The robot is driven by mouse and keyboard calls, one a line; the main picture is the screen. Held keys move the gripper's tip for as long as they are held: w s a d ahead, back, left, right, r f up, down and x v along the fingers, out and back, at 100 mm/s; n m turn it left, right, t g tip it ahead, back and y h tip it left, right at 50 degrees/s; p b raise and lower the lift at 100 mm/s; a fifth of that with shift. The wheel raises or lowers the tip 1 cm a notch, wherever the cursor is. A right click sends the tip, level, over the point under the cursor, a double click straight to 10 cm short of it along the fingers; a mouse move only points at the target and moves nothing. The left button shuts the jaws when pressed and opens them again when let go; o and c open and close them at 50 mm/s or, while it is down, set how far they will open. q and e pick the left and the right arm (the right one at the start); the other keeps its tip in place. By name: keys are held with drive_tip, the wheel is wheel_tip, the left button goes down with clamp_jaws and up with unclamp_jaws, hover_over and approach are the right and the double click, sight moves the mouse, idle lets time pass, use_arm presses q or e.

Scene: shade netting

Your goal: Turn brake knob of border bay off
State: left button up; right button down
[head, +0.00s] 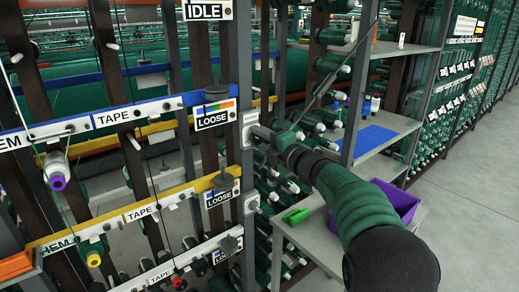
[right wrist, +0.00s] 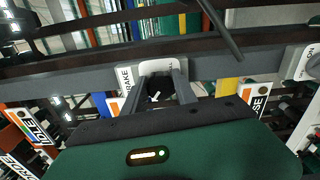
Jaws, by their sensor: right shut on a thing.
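A brake knob (right wrist: 155,97) sits on a pale plate in the right wrist view; it is dark with a white mark, and the word BRAKE shows at the plate's left side. My right gripper (right wrist: 160,88) has a finger on each side of the knob and is shut on it. In the head view my right gripper (head: 260,136) reaches in from the right to the upper pale plate (head: 250,118) on the grey post, and hides the knob there. The knob's exact setting is hard to read. My left gripper is not in view.
A second pale plate (head: 251,203) is lower on the post. Hanging LOOSE signs (head: 215,114) are left of it, beside rails marked TAPE. A shelf with a blue mat (head: 370,138) and a purple bin (head: 398,198) stand right. The floor at far right is clear.

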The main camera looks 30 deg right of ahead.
drive_tip(key=n+b, duration=0.2)
drive_tip(key=f+n+b, duration=0.1)
drive_tip(key=n+b, duration=0.1)
drive_tip(key=shift+a+f+n, duration=0.1)
drive_tip(key=shift+a+n, duration=0.1)
drive_tip(key=shift+n, duration=0.2)
drive_tip(key=n+b, duration=0.4)
drive_tip(key=shift+n, duration=0.3)
drive_tip(key=n+b, duration=0.3)
drive_tip(key=n, duration=0.1)
drive_tip(key=shift+b, duration=0.3)
drive_tip(key=shift+r+n+b, duration=0.2)
drive_tip(key=shift+n+b, duration=0.8)
drive_tip(key=shift+n, duration=0.7)
drive_tip(key=shift+r, duration=0.1)
drive_tip(key=c, duration=1.4)
unclamp_jaws()
drive_tip(key=o, duration=0.4)
drive_tip(key=shift+w+d, duration=0.1)
drive_tip(key=shift+r, duration=0.15)
